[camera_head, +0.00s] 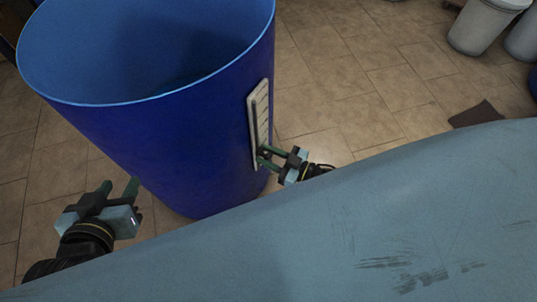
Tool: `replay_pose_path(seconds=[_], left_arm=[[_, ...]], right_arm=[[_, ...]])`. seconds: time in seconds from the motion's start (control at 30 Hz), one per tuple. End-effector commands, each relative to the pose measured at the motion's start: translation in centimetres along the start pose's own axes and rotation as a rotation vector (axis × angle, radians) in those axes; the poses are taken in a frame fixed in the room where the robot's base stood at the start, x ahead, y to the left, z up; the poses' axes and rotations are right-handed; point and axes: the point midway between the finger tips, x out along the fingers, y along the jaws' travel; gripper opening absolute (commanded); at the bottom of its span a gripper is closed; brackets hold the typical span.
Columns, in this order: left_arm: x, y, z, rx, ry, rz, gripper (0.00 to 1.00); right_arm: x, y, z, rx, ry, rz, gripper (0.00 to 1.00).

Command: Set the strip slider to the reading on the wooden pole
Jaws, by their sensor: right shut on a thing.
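A light strip (262,105) with scale marks and a slot is fixed upright on the side of a large open blue drum (165,145). My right gripper (264,154) is at the lower part of the strip, shut on the slider, which is mostly hidden by the fingers. The slider's exact reading cannot be made out. My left gripper (119,188) is open and empty, in front of the drum at its lower left. The wooden pole is not visible in this view.
A blue-grey scuffed surface (400,225) fills the front right, close below my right arm. Pale bins (483,27) stand at the back right. A dark mat (476,115) lies on the tiled floor (370,75), which is clear right of the drum.

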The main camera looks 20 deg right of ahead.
Motion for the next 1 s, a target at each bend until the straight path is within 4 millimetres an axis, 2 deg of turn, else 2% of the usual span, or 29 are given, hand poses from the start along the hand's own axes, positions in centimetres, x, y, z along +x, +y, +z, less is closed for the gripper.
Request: replay_pose_path(seconds=[0.03, 0.3, 0.33, 0.4, 0.43, 1.0], left_arm=[[-0.02, -0.03, 0.13, 0.0, -0.007, -0.001, 0.4], [0.0, -0.03, 0.17, 0.0, -0.008, -0.001, 0.4], [0.0, -0.03, 0.17, 0.0, -0.008, -0.001, 0.4], [0.01, -0.03, 0.16, 0.0, -0.007, -0.001, 0.4], [0.01, -0.03, 0.16, 0.0, -0.007, -0.001, 0.4], [0.02, -0.02, 0.13, 0.0, -0.006, -0.001, 0.4]], right_arm=[[-0.04, -1.11, 0.31, 0.008, -0.003, -0.021, 0.0], [-0.04, -1.12, 0.35, 0.008, -0.003, -0.021, 0.0], [-0.04, -1.11, 0.34, 0.008, -0.003, -0.021, 0.35], [-0.04, -1.08, 0.33, 0.008, -0.003, -0.02, 0.44], [-0.04, -1.04, 0.32, 0.007, -0.003, -0.02, 0.46], [0.0, -0.39, 0.09, 0.001, -0.001, -0.01, 0.46]])
